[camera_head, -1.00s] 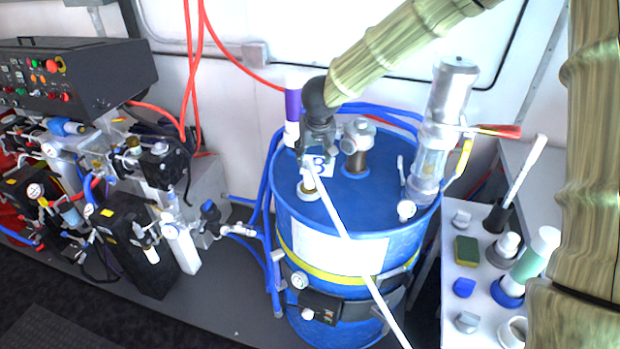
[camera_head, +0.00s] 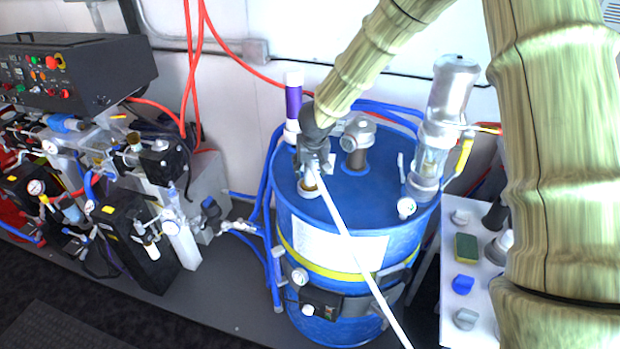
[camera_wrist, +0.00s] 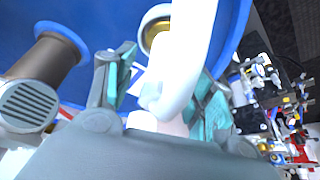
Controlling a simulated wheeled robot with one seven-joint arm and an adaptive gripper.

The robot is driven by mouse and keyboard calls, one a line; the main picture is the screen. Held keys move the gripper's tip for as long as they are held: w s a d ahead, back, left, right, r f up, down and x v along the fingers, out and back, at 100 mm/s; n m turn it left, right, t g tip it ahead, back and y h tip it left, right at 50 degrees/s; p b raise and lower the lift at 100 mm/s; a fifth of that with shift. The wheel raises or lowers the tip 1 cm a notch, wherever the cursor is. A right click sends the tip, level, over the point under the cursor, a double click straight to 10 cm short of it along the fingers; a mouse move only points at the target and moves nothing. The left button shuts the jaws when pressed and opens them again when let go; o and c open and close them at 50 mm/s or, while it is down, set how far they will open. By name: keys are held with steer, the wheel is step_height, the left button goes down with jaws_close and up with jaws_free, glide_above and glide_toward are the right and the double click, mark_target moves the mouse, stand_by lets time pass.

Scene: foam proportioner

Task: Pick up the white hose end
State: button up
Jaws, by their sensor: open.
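The white hose (camera_head: 348,240) runs from the top of a blue drum down across its front to the lower right. Its white end (camera_wrist: 170,75) lies between the two teal-padded fingers of my gripper (camera_wrist: 165,82) in the wrist view. The fingers are open, one on each side of the end; I cannot tell whether either touches it. In the head view my gripper (camera_head: 314,163) points down just above the drum lid, over a brass-ringed port (camera_head: 311,188) near the lid's front left. The gripper partly hides the hose end there.
The blue drum (camera_head: 325,215) carries a grey-capped pipe (camera_head: 357,146), a clear cylinder (camera_head: 436,135) and a purple-and-white tube (camera_head: 293,105) close to my gripper. A white shelf (camera_head: 452,330) with a sponge (camera_head: 466,248) stands right. Black machinery (camera_head: 75,75) fills the left.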

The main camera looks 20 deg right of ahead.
steer(key=shift+w, duration=0.1)
jaws_close()
stand_by(0.3)
